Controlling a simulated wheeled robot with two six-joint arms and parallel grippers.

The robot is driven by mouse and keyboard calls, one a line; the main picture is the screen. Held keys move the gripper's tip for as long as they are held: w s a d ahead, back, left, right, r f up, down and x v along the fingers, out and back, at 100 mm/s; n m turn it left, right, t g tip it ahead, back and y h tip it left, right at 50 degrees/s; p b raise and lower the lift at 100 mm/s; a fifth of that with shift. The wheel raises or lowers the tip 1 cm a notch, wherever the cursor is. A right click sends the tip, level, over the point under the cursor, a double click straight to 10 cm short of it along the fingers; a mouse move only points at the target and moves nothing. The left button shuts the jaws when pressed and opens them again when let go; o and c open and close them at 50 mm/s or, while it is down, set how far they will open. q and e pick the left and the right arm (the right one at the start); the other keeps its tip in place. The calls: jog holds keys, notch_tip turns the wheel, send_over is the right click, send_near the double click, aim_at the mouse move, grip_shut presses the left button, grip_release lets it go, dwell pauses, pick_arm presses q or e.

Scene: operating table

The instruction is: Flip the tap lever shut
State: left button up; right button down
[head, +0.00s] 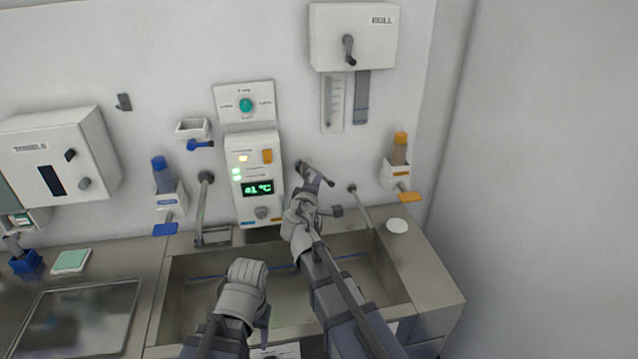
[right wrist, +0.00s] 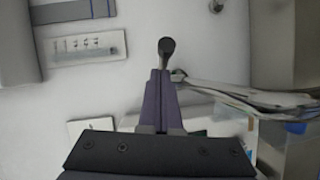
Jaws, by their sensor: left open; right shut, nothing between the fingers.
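The tap lever (head: 318,173) is a grey bar with dark ends on the wall, right of the temperature panel and above the steel sink (head: 360,275). My right gripper (head: 309,190) is just below the lever, shut and empty, and partly covers the fittings behind it. In the right wrist view a dark rounded knob (right wrist: 166,46) stands right at the tips of my shut right gripper (right wrist: 162,74). I cannot tell if they touch. My left gripper (head: 262,325) is open and low over the front of the sink, apart from the lever; its fingers are mostly hidden.
The temperature panel (head: 257,190) reads 41 °C. A thin pipe (head: 362,208) is right of my right gripper and another spout (head: 201,215) is at the left. Bottle dispensers with blue (head: 165,230) and orange (head: 409,197) paddles flank the sink. A white box (head: 352,36) hangs above.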

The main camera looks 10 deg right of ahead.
jog(key=shift+a, duration=0.4)
jog(key=d, duration=0.2)
jog(key=shift+w+d, duration=0.2)
jog(key=shift+d, duration=0.2)
pick_arm(q)
jog(key=shift+a, duration=0.2)
jog(key=shift+r, duration=0.1)
pick_arm(e)
jog(key=shift+s+a+r, duration=0.1)
